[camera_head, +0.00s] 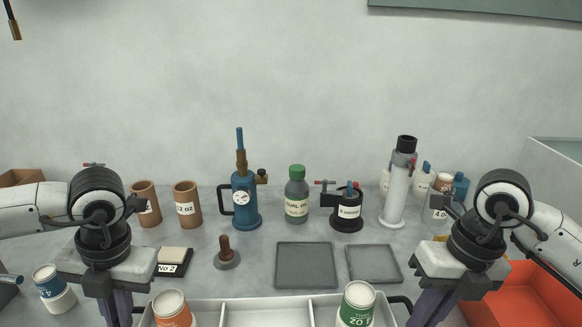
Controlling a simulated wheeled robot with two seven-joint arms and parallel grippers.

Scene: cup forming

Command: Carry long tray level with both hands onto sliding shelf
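The long tray (265,312) is white with divided compartments and is cut off by the bottom edge of the head view. A dark handle (402,303) shows at its right end. An orange-labelled cup (172,312) and a green-labelled cup (356,306) stand upright at it. My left gripper (118,312) points down beside the tray's left end. My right gripper (430,310) points down beside the right handle. Both sets of fingertips run out of the frame, so their grip is hidden. I cannot make out a sliding shelf.
Two grey flat trays (306,266) lie mid-table. Behind are brown cups (187,205), a blue pump-like device (246,200), a green-capped bottle (297,195), a black device (347,210) and a white cylinder (397,190). An orange bin (530,290) is at right; a cup (50,288) at left.

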